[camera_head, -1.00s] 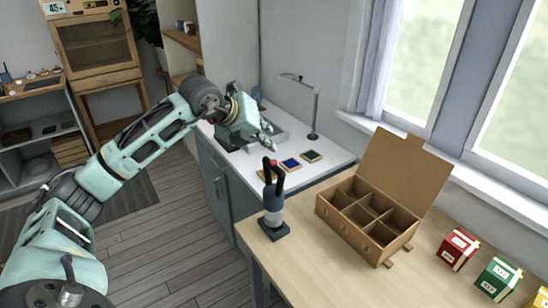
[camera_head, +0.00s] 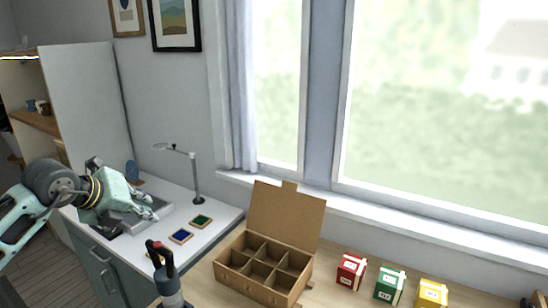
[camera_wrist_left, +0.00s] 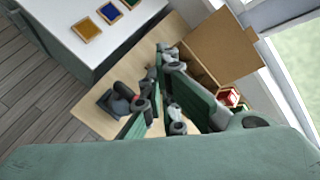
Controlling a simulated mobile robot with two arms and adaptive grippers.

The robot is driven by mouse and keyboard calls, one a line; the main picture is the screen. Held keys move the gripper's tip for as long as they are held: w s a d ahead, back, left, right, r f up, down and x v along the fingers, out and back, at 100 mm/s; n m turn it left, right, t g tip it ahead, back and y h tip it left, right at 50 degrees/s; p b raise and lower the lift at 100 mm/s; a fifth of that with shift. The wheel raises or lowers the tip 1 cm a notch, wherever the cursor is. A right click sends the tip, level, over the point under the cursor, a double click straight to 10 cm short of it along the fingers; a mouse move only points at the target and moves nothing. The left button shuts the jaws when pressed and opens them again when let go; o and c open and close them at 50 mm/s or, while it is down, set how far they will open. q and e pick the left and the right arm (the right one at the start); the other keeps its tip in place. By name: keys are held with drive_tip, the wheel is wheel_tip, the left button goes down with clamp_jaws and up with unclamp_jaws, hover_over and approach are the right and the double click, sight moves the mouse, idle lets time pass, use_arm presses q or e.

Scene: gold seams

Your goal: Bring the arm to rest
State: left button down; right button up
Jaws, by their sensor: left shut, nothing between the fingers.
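My left arm comes in from the left in the head view. Its gripper (camera_head: 150,213) is over the white counter (camera_head: 222,218), near a grey tray-like item (camera_head: 125,222). The gripper is shut and empty. In the left wrist view its green fingers (camera_wrist_left: 160,80) show in front of the wooden table (camera_wrist_left: 92,115). The right gripper is not in view.
An open cardboard box (camera_head: 262,272) with several compartments stands on the table. A black-handled device (camera_head: 171,284) is left of it. Red (camera_head: 350,271), green (camera_head: 389,285) and yellow (camera_head: 431,294) boxes stand right. A desk lamp (camera_head: 197,180) stands on the counter.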

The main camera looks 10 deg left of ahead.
use_arm(q)
drive_tip(key=d+m+h, duration=0.2)
drive_tip(key=d+h, duration=0.5)
drive_tip(key=d, duration=0.9)
drive_tip(key=s+d+r+n+t+h, duration=0.4)
drive_tip(key=d+r+t+h, duration=0.15)
drive_tip(key=d, duration=0.35)
drive_tip(key=s+a+f+n+t+y, duration=0.1)
drive_tip(key=a+f+n+t+y, duration=0.2)
drive_tip(key=a+n+t+y, duration=0.75)
drive_tip(key=s+a+f+n+g+y, duration=0.25)
drive_tip(key=f+n+g+y, duration=0.2)
drive_tip(key=f+n, duration=0.3)
drive_tip(key=s+a+f+n+g+y, duration=0.1)
drive_tip(key=s+f+n+g+y, duration=0.25)
drive_tip(key=f+n+g, duration=0.4)
drive_tip(key=s+d+f+g+h, duration=0.2)
drive_tip(key=s+d+f+g, duration=0.25)
drive_tip(key=s+f, duration=0.6)
drive_tip(key=s+d+f+g+h, duration=0.25)
drive_tip(key=s+f+g, duration=0.35)
drive_tip(key=s, duration=0.7)
wheel_tip(320, 180, down, 27)
drive_tip(key=s, duration=0.1)
drive_tip(key=s+a+f+g, duration=0.1)
drive_tip(key=s+a+f, duration=0.1)
drive_tip(key=s+f, duration=1.4)
drive_tip(key=shift+s+f+y+b, duration=0.35)
drive_tip(key=shift+f+b, duration=0.05)
drive_tip(key=shift+f, duration=0.35)
